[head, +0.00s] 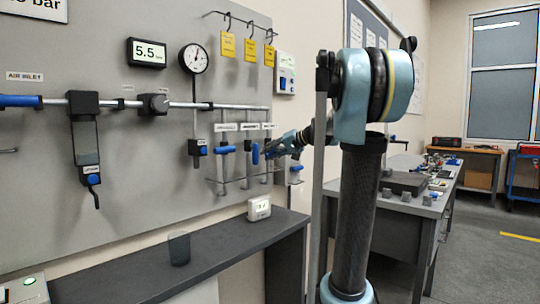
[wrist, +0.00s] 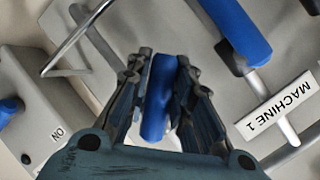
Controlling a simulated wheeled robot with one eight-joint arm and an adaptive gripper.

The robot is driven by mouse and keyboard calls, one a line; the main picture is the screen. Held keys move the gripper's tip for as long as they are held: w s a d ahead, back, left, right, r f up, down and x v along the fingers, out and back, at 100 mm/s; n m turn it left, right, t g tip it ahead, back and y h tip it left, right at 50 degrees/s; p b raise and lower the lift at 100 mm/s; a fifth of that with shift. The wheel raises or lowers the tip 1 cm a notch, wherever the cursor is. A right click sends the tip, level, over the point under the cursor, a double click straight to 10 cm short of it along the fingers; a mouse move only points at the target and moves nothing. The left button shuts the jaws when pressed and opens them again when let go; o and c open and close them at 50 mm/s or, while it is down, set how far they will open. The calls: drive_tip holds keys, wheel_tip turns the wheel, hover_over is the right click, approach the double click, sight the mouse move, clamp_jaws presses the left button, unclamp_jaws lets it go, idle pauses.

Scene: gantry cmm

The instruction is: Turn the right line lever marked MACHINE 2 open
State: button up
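My gripper (head: 271,149) is at the right-hand drop line of the wall panel, reaching in from the right. In the wrist view, its two fingers (wrist: 165,72) are on either side of a blue lever handle (wrist: 158,95) and appear closed on it. No label for this handle is readable there. To its right are another blue lever (wrist: 236,32) and the upside-down MACHINE 1 label (wrist: 285,106). In the head view, an upright blue handle (head: 255,153) shows just left of my fingertips. The right line's label (head: 268,126) is too small to read.
A grey box (wrist: 35,115) marked ON, with a blue knob, is close left in the wrist view. A left-hand blue lever (head: 225,150) lies horizontal. A dark shelf (head: 190,262) holding a cup (head: 179,249) and a small white device (head: 259,208) runs below the panel.

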drive_tip(key=shift+o, duration=1.4)
drive_tip(key=v, duration=1.2)
drive_tip(key=shift+f, duration=0.15)
